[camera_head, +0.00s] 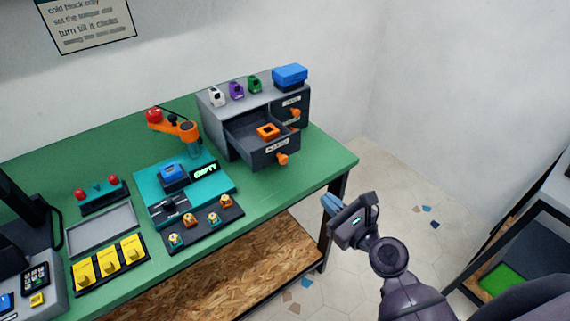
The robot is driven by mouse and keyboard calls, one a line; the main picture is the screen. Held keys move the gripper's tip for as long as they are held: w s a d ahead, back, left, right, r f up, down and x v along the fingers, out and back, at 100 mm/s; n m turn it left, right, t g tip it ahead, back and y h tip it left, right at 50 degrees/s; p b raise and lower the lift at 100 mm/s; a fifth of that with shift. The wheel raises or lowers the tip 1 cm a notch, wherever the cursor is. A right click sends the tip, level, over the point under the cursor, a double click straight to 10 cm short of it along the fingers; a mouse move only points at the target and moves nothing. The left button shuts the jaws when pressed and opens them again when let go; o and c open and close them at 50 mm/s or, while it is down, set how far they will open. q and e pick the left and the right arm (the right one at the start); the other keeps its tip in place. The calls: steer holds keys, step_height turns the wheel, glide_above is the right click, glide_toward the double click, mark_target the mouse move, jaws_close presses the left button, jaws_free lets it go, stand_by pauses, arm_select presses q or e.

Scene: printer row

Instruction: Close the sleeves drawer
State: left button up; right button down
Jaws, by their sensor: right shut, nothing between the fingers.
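A grey drawer cabinet (222,97) stands at the back right of the green workbench. Its lower drawer (257,153) is pulled out, with an orange knob (282,159) and a label too small to read for certain. An orange square piece (268,131) lies in the open drawer. The drawers at the right, with orange knobs (295,113), look closed. My right gripper (330,204) is shut and empty, in front of the bench's right edge, right of and below the open drawer, apart from it. My left gripper is not in view.
Several small coloured items and a blue box (290,74) stand on the cabinet. An orange arm with a red ball (154,115) and a teal fixture (190,190) stand left of the drawer.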

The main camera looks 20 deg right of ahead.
steer(key=m, duration=0.2)
glide_toward(285, 161)
steer(key=x, duration=0.6)
steer(key=shift+w+a, duration=0.1)
steer(key=shift+w, duration=0.15)
steer(key=shift+w+a, duration=0.15)
steer(key=shift+w, duration=0.35)
